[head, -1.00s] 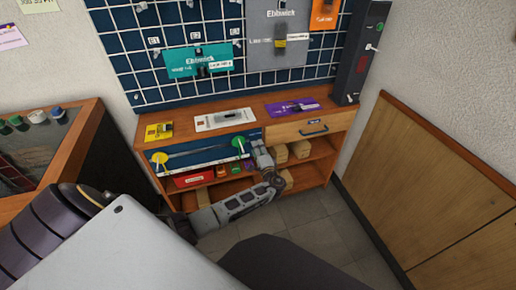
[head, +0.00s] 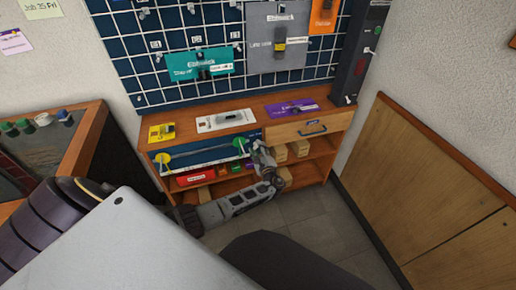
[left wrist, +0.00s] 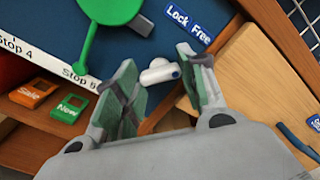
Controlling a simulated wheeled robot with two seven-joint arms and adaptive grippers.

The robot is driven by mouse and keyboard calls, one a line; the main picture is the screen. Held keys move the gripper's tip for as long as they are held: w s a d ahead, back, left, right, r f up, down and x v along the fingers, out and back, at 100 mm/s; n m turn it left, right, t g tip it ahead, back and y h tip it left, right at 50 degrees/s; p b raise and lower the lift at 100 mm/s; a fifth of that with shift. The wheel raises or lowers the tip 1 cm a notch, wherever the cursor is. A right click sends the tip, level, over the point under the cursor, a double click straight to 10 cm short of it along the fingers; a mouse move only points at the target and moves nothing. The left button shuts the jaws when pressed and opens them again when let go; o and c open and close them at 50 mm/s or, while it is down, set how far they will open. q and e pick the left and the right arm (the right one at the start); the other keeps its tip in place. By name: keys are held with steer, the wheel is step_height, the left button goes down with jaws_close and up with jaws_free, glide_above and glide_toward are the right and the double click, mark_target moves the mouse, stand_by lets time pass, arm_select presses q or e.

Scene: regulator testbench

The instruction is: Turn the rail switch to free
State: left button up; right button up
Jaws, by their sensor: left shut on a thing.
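The rail switch (left wrist: 160,72) shows in the left wrist view as a short white knob below the "Lock Free" label (left wrist: 188,20). My left gripper (left wrist: 160,70) has one finger on each side of the knob and is shut on it. Where the knob points, to Lock or Free, I cannot tell. In the head view my left gripper (head: 256,148) is at the right end of the blue rail panel (head: 205,154), next to the green disc (head: 240,143), and hides the switch. My right gripper is not in view.
A yellow disc (head: 163,158) sits at the rail's left end. A drawer (head: 300,130) with a dark handle is to the right. Below are shelves with a red box (head: 196,178) and wooden blocks (head: 298,148). A pegboard (head: 150,60) rises behind.

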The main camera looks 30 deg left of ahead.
arm_select(q)
steer(key=shift+d+m, duration=0.1)
steer(key=shift+m, duration=0.6)
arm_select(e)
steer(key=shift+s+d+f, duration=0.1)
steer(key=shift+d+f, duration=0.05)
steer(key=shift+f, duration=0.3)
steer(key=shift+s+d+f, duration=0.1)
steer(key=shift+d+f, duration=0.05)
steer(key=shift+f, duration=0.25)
arm_select(q)
steer(key=o, duration=1)
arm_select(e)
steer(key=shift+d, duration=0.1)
arm_select(q)
steer(key=v, duration=1.2)
